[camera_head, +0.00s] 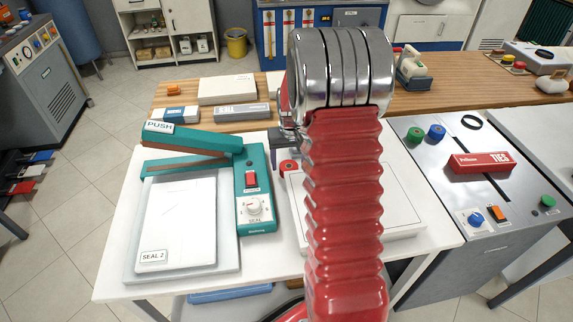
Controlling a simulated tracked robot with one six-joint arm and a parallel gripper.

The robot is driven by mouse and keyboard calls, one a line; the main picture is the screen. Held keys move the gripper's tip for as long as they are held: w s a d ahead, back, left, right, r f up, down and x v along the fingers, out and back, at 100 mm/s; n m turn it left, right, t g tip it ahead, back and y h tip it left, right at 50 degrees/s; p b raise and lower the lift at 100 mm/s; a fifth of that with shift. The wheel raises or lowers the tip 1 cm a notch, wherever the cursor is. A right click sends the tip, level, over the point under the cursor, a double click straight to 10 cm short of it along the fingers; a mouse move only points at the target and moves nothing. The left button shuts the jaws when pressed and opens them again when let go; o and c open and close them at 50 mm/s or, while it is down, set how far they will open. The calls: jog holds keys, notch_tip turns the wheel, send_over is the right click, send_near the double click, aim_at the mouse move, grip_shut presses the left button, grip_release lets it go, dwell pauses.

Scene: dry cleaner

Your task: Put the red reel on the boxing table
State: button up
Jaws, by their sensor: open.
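A small red reel (289,167) shows just left of my red arm, at the left edge of a flat white box or pad on the white table (115,262). My gripper (284,150) is open, with its dark fingers just above and behind the reel in the picture. My arm's chrome joint and red sleeve hide part of the gripper, so I cannot tell whether a finger touches the reel. A wood-topped table (440,96) with boxes on it stands behind the white table. No label shows which one is the boxing table.
A teal heat sealer (257,188) with a raised arm covers the white table's left half. A grey console (440,180) at right bears green and blue reels and a red TIES box (480,162). Flat boxes (228,90) lie on the wood top's left part.

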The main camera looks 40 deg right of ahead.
notch_tip(320, 180, up, 11)
jog(key=s, duration=0.1)
jog(key=shift+s+a+f, duration=0.2)
jog(key=shift+a, duration=0.15)
dwell(0.4)
jog(key=s+a+r+n+t, duration=0.1)
jog(key=s+a+r, duration=0.45)
jog(key=a, duration=0.25)
jog(key=s+a+r+n+t, duration=0.1)
jog(key=s+a+r+n, duration=0.1)
jog(key=s+a+r, duration=0.5)
jog(key=s+a+f+n+t, duration=0.1)
jog(key=s+a+n+t, duration=0.1)
jog(key=s+a, duration=0.8)
jog(key=shift+a+y, duration=0.4)
jog(key=shift+a, duration=0.35)
